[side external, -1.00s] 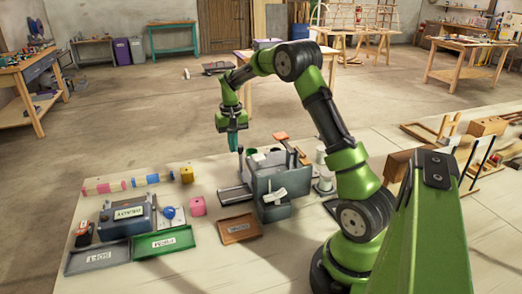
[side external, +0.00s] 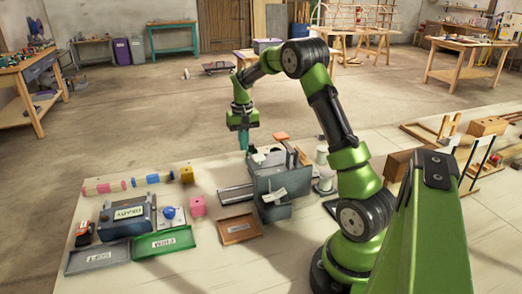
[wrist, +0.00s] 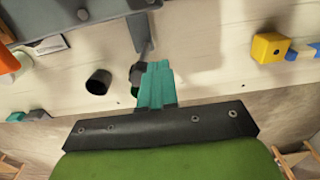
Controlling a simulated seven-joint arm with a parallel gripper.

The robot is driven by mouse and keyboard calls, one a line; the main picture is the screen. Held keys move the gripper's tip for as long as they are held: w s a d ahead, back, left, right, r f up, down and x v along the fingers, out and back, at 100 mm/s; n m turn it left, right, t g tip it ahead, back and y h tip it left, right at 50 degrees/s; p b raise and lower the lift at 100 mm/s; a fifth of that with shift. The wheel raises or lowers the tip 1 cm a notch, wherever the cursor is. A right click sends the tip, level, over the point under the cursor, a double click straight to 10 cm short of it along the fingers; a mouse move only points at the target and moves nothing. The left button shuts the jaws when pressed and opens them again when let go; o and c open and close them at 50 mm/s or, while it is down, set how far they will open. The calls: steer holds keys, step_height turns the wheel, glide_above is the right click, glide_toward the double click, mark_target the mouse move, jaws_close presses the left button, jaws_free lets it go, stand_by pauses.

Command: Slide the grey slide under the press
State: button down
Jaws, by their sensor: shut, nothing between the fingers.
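The grey press (side external: 272,182) is a boxy block with a white label on its front and an upright part on top. A flat dark grey piece (side external: 236,193), seemingly the slide, lies on the table against the press's left side. My gripper (side external: 243,147) points down behind the press, above the far part of the bench. Its teal fingers (wrist: 156,82) are together and empty in the wrist view. A narrow grey bar (wrist: 141,35) reaches from a grey body toward the fingertips there; I cannot tell whether they touch it.
A dark cup (wrist: 97,81) stands left of the fingers and a yellow block (wrist: 268,47) lies to the right. A brown tray (side external: 239,229), a green tray (side external: 163,243) and a pink block (side external: 197,206) are nearer the camera. White spools (side external: 323,170) stand right of the press.

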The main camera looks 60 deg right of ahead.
steer(key=shift+s+d, duration=1.2)
steer(key=shift+w+a, duration=0.45)
steer(key=shift+r, duration=3)
steer(key=shift+w+d+f, duration=0.1)
steer(key=shift+s+a+f, duration=0.35)
steer(key=shift+a+f, duration=0.1)
steer(key=shift+f, duration=0.1)
steer(key=s+a+r+n+t, duration=0.1)
steer(key=s+a, duration=0.4)
steer(key=a, duration=0.5)
steer(key=s+a+r+n+t+y, duration=0.1)
steer(key=s+a+r, duration=0.4)
steer(key=a, duration=0.5)
steer(key=s+a+r+n+t+y, duration=0.1)
steer(key=s+a+r+n+t, duration=0.2)
steer(key=a, duration=0.8)
steer(key=shift+s+r+t, duration=0.3)
steer(key=shift+s+t, duration=0.65)
steer(key=shift+t, duration=0.15)
